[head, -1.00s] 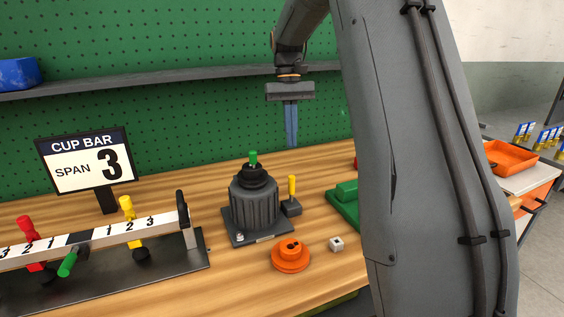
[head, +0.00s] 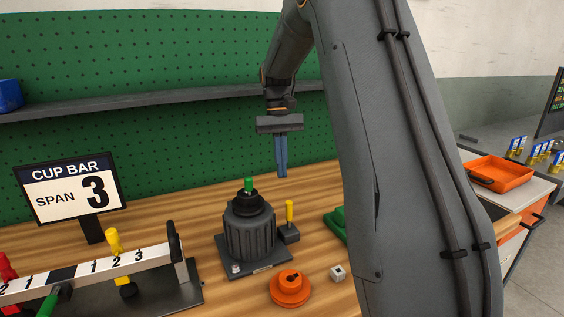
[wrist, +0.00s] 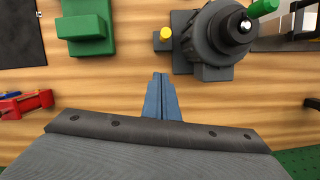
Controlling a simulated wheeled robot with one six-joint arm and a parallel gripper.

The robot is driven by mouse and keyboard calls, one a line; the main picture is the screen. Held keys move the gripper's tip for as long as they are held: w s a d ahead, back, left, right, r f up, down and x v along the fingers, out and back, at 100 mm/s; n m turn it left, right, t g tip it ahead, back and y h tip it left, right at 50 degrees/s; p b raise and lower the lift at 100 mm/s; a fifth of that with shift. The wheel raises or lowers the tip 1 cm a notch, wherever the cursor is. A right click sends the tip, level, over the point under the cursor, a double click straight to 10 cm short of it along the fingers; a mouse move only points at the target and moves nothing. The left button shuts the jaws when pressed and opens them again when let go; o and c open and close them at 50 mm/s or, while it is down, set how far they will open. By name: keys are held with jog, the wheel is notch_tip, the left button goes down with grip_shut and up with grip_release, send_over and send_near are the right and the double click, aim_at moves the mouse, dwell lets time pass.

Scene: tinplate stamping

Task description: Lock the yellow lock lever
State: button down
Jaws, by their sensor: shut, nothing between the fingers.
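The yellow lock lever (head: 289,211) stands upright on a small dark block beside the dark ribbed fixture (head: 249,232) with a green-handled top. In the wrist view the lever's yellow top (wrist: 166,33) shows on its block, left of the fixture (wrist: 222,38). My gripper (head: 282,175) has blue fingers pointing down, shut and empty. It hangs above and behind the lever in the head view, apart from it. In the wrist view the fingertips (wrist: 161,76) lie just below the lever, with bare wood between.
A green block (head: 337,221) is to the right. The cup bar (head: 100,270) with coloured pegs and the "SPAN 3" sign (head: 71,190) are on the left.

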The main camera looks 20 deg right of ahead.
aim_at(289, 215)
jog(key=s+a+f+p, duration=0.1)
jog(key=s+f+p, duration=0.1)
jog(key=s+f, duration=0.3)
jog(key=shift+s+f+p, duration=0.25)
jog(key=shift+f+p, duration=0.15)
jog(key=shift+f, duration=0.1)
